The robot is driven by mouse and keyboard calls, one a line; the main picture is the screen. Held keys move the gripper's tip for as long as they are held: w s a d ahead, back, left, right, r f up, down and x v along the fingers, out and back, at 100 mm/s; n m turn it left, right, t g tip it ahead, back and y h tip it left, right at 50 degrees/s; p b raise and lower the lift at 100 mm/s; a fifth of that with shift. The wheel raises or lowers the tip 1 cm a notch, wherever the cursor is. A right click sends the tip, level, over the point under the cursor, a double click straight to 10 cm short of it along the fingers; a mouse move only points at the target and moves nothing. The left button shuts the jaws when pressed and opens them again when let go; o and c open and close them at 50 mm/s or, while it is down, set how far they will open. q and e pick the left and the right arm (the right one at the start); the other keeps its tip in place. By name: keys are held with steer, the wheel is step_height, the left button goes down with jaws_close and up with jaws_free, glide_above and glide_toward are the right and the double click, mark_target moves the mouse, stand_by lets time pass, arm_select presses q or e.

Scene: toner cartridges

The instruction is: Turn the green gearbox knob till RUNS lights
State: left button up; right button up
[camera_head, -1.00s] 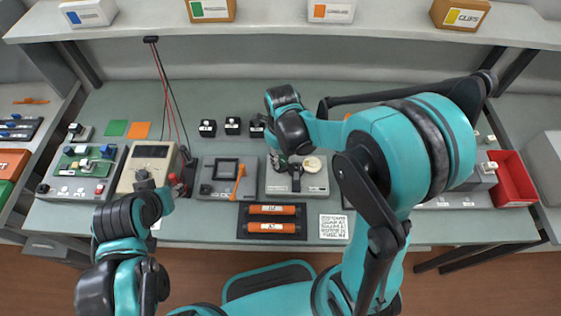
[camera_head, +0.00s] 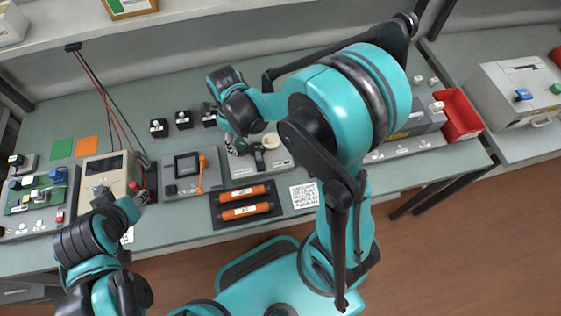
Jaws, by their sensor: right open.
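A grey unit (camera_head: 279,165) on the bench carries a cream round disc (camera_head: 271,140), a black handle (camera_head: 259,158) and a small green part (camera_head: 241,146). I cannot tell if that is the gearbox knob; no RUNS lettering is readable. My right gripper (camera_head: 235,142) is open, pointing down over this unit's back left; its fingertips are small and partly hidden by my wrist, so contact cannot be told. A pale box (camera_head: 515,105) at the far right has blue and green parts on top.
A black tray (camera_head: 218,213) with orange cylinders lies in front of the unit. A grey panel with an orange lever (camera_head: 201,175) is to its left. A red bin (camera_head: 459,114) stands at the right. Several small black blocks sit behind. A gap separates the benches.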

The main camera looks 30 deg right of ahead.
steer(key=n, duration=0.5)
steer(key=shift+n, duration=0.4)
steer(key=n, duration=0.5)
steer(key=shift+b, duration=0.4)
steer(key=n, duration=0.9)
steer(key=c, duration=0.9)
